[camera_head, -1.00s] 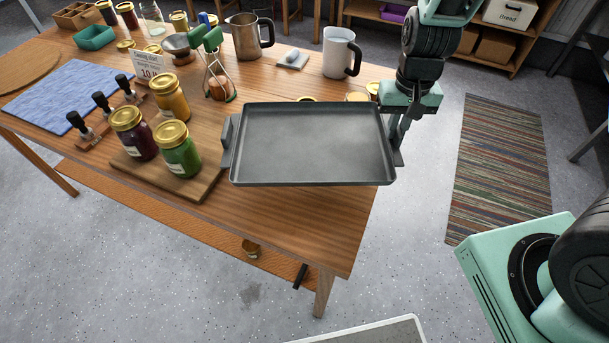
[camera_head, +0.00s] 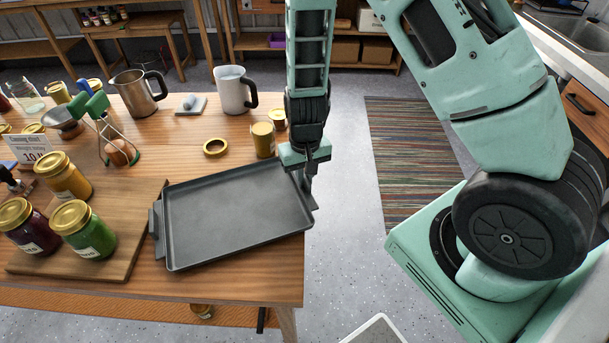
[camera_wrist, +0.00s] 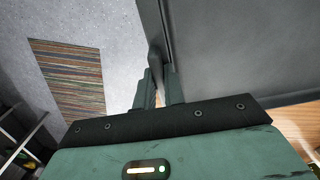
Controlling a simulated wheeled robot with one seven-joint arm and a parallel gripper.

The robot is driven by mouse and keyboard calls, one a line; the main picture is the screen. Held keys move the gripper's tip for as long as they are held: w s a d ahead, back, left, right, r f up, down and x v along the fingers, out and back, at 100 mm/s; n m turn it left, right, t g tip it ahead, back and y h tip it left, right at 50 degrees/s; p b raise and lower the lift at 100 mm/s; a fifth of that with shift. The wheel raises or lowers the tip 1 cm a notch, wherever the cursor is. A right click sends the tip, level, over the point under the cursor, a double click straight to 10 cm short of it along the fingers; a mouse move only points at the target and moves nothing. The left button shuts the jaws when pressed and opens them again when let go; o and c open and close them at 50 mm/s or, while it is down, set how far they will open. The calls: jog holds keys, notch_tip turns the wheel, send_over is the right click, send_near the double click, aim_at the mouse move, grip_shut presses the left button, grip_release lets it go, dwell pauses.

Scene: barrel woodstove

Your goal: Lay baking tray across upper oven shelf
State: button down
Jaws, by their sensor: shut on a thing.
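The baking tray (camera_head: 235,215) is dark grey, shallow and rectangular, with a handle at each short end. It is at the right end of the wooden table in the head view, roughly level; I cannot tell whether it touches the tabletop. My gripper (camera_head: 308,180) is shut on the tray's right handle. In the wrist view my gripper (camera_wrist: 158,85) closes on that handle, and part of the tray (camera_wrist: 240,50) fills the upper right. No oven or oven shelf shows in these frames.
A cutting board (camera_head: 125,255) with jars (camera_head: 82,230) lies close to the tray's left end. A yellow tape roll (camera_head: 215,147), a jar (camera_head: 263,140) and a white pitcher (camera_head: 233,90) stand behind it. Open floor with a striped rug (camera_head: 410,150) lies to the right.

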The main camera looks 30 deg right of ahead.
jog(key=c, duration=1.5)
grip_release()
